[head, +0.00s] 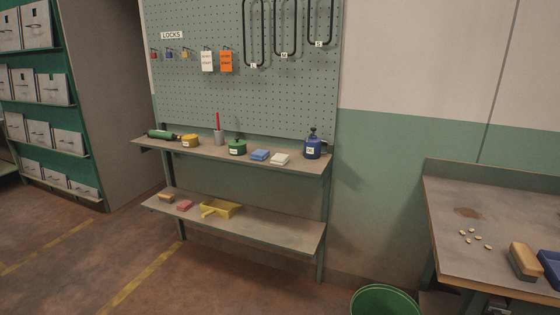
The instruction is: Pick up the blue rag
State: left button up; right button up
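The blue rag (260,155) is a small folded cloth on the upper shelf (303,166) of the bench under the pegboard. It lies between a green labelled tin (237,147) on its left and a white folded cloth (280,159) on its right. It looks flat and uncovered, with nothing on top of it. Neither of my grippers shows in the head view.
A lower shelf (280,233) holds a yellow dustpan (220,209). A worktable (450,245) with a brush (524,261) is at right. A green bin (385,301) stands on the floor. Floor before the shelves is clear.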

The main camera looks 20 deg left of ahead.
aim_at(258, 155)
jog(key=z, duration=1.35)
jog(key=u, duration=2.2)
jog(key=i+j+z, duration=0.2)
jog(key=i, duration=0.3)
jog(key=i+j+z, duration=0.2)
jog(key=i, duration=0.3)
jog(key=i+j+z, duration=0.25)
jog(key=i+j, duration=0.1)
jog(key=i, duration=0.1)
